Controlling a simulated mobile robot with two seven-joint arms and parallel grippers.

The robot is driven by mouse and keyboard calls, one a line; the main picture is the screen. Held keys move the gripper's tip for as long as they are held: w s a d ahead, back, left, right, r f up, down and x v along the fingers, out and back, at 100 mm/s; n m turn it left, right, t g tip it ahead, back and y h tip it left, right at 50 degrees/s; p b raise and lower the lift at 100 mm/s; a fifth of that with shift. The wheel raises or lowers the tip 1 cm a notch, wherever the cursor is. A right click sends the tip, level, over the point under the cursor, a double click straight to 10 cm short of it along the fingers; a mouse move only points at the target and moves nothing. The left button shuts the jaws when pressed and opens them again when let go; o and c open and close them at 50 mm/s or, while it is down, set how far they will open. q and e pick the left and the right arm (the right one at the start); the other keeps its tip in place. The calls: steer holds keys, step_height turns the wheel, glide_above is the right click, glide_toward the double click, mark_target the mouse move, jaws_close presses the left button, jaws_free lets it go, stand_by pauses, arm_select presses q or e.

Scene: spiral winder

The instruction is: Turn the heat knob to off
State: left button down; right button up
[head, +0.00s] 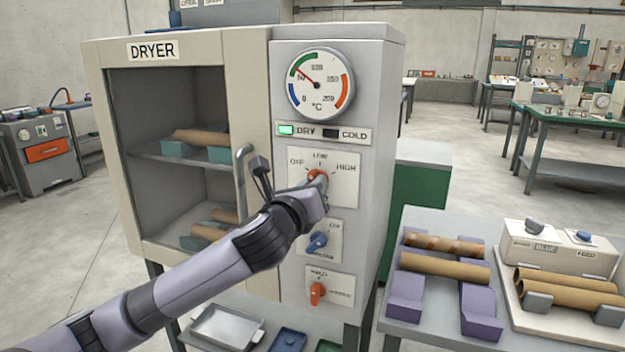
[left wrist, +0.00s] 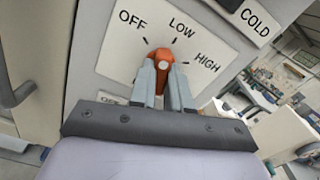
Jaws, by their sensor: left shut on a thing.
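The orange heat knob (head: 317,174) is on the dryer's front panel, on a white plate (head: 346,165) marked OFF, LOW and HIGH. My left gripper (head: 319,185) reaches it from the front. In the left wrist view the knob (left wrist: 161,56) sits between the two grey fingers (left wrist: 163,75), which are shut on its sides. The knob's far end points upward, in the area between the OFF and LOW marks. The fingers hide part of it, so its exact setting is hard to tell. My right gripper is not in view.
A dial gauge (head: 319,84) and a lit green DRY lamp (head: 287,130) are above the knob. A blue knob (head: 317,242) and another orange knob (head: 317,293) are below. The dryer's door handle (head: 241,175) stands close to the left of my gripper.

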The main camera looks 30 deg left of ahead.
arm_select(q)
steer(key=shift+n+p, duration=1.45)
steer(key=shift+n, duration=2.75)
steer(key=c, duration=1.1)
jaws_free()
steer(key=shift+b+v, duration=0.5)
steer(key=shift+v, duration=3.1)
